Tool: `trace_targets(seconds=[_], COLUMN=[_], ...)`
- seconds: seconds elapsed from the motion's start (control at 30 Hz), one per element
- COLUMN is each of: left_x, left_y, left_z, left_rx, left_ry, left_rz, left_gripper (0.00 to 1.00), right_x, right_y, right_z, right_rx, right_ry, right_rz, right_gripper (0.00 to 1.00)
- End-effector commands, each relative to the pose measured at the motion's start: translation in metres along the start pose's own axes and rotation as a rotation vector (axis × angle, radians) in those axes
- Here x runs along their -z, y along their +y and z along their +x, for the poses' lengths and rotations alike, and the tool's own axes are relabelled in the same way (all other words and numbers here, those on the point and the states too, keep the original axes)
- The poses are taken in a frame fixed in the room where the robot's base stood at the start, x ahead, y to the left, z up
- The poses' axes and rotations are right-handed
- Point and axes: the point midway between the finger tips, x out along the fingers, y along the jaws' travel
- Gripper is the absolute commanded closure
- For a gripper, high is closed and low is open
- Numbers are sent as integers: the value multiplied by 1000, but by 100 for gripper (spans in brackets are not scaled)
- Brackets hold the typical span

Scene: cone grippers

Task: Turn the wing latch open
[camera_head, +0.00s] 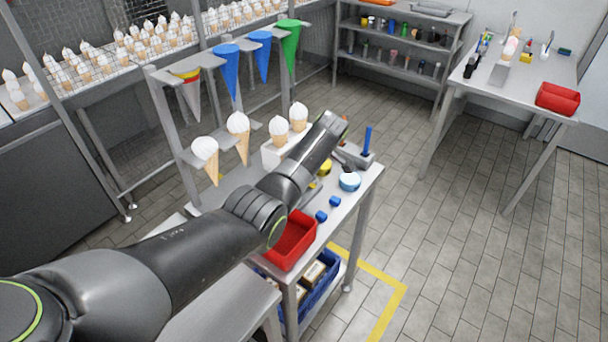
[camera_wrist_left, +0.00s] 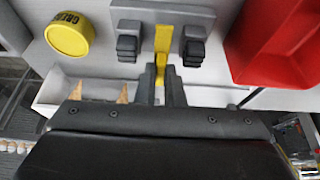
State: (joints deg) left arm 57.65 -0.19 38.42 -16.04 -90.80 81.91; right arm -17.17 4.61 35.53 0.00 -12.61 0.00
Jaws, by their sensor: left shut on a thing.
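The wing latch (camera_wrist_left: 162,42) shows in the left wrist view as a narrow yellow bar on a grey plate (camera_wrist_left: 185,12), with a dark block on either side of it. My left gripper (camera_wrist_left: 161,76) is shut on the near end of the yellow bar, one finger on each side. The fingers hide part of that end. In the head view my left arm reaches over the bench, and its gripper and most of the latch are hidden behind the arm. My right gripper is in neither view.
A yellow tub (camera_wrist_left: 69,34) lies left of the latch and a red bin (camera_wrist_left: 270,45) right of it. The bench also holds a blue-white round tub (camera_head: 350,182) and small blue pieces (camera_head: 321,216). A rack with cones (camera_head: 229,70) stands behind. The floor to the right is clear.

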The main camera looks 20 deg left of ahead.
Motion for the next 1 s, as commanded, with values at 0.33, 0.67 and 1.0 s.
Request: trace_targets(seconds=[0.33,0.67,1.0], left_x=[2,1,0], left_y=[1,1,1], left_z=[-1,-1,-3], left_rx=[3,4,5], left_ry=[2,1,0], left_rz=[-16,-15,-13], left_gripper=[100,70,70], right_x=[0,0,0], right_y=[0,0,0], right_z=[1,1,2], right_rx=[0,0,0], right_ry=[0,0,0], right_rz=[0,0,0], right_gripper=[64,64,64])
